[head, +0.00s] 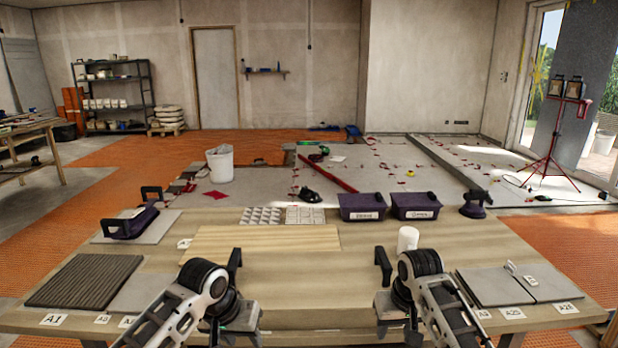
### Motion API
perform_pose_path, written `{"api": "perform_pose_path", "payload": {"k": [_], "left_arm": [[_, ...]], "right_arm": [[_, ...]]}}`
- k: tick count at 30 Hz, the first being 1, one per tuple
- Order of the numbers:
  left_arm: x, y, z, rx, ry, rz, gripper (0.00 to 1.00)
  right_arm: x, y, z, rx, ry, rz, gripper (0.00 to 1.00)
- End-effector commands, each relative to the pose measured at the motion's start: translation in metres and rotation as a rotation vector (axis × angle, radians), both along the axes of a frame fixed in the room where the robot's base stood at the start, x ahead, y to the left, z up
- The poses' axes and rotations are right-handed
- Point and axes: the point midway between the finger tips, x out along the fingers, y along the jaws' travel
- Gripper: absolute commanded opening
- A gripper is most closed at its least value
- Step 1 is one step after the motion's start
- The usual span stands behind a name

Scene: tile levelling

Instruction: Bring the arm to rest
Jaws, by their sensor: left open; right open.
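My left gripper (234,268) is over the front edge of the wooden worktable (300,265), left of the middle. It is open with nothing seen in it, and my own arm hides part of it. My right gripper (384,270) is over the front of the table, right of the middle. It is also open with nothing seen in it, and its arm hides part of it. A white cylinder (408,238) stands just behind the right gripper. A pale wooden board (265,238) lies flat behind and between the two grippers.
Dark ribbed tile (84,280) lies at left; grey tiles (495,286) lie at right. A black-handled purple tool (131,222) rests on a tile at back left. Purple bins (362,206) and a suction cup (475,204) line the back edge. The table middle between the arms is clear.

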Motion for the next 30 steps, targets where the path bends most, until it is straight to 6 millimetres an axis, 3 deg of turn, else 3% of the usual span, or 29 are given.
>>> {"api": "perform_pose_path", "payload": {"k": [1, 6, 9, 12, 16, 21, 25, 30], "left_arm": [[-0.014, -0.009, -0.021, -0.027, -0.018, -0.019, 0.42], [-0.064, -0.03, -0.077, -0.119, -0.148, -0.059, 0.42], [-0.098, -0.036, -0.098, -0.161, -0.239, -0.061, 0.42], [-0.135, -0.034, -0.109, -0.182, -0.332, -0.052, 0.42], [-0.182, -0.023, -0.11, -0.177, -0.454, -0.033, 0.42], [-0.23, -0.003, -0.098, -0.129, -0.583, -0.017, 0.42], [-0.249, 0.007, -0.087, -0.097, -0.639, -0.017, 0.42], [-0.255, 0.01, -0.083, -0.084, -0.662, -0.018, 0.42]], "right_arm": [[-0.012, 0.001, -0.024, 0.005, -0.025, 0.009, 0.42], [-0.062, 0.008, -0.089, 0.032, -0.177, 0.047, 0.42], [-0.101, 0.013, -0.114, 0.054, -0.274, 0.069, 0.42], [-0.144, 0.019, -0.125, 0.077, -0.372, 0.09, 0.42], [-0.201, 0.027, -0.122, 0.113, -0.497, 0.11, 0.42], [-0.258, 0.034, -0.096, 0.153, -0.63, 0.123, 0.42], [-0.279, 0.037, -0.078, 0.172, -0.691, 0.123, 0.42], [-0.286, 0.038, -0.071, 0.178, -0.715, 0.124, 0.42]]}}
